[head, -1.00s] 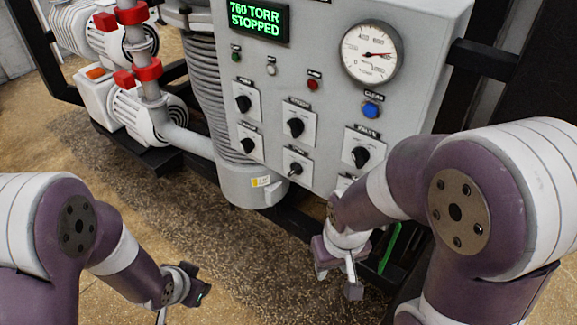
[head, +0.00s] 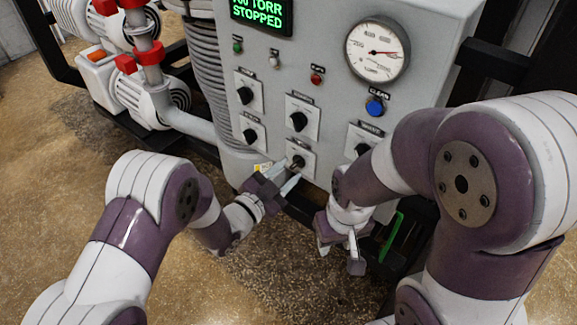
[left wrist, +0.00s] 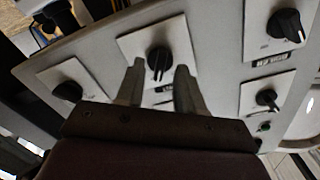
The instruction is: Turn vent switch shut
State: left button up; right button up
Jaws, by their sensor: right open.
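The switch in front of my left gripper is the lower middle black knob (head: 298,161) on the grey panel; its label is too small to read, so I cannot confirm it is the vent switch. My left gripper (head: 284,178) is open, its fingertips pointing at this knob from just below and in front. In the left wrist view the knob (left wrist: 158,61) sits between and beyond the two spread fingertips (left wrist: 161,72), its handle roughly upright in the picture. I cannot tell whether they touch it. My right gripper (head: 338,246) is open and empty, below the panel's lower right part.
Other black knobs surround it: upper middle (head: 298,121), lower left (head: 250,136) and right (head: 364,148). A gauge (head: 377,50), a blue button (head: 375,106) and a green display (head: 262,14) are higher up. My right arm covers the panel's lower right.

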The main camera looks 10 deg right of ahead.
pick_arm(q)
jog(key=shift+w+d, duration=0.4)
jog(key=shift+d, duration=0.05)
grip_shut()
jog(key=shift+n, duration=0.3)
jog(key=shift+f+n+b, duration=0.1)
jog(key=shift+n+b, duration=0.45)
jog(key=shift+n, duration=0.35)
jog(key=n, duration=0.2)
jog(key=shift+n+b, duration=0.4)
jog(key=n, duration=0.3)
jog(key=shift+n+b, duration=0.4)
jog(key=shift+n, duration=1.4)
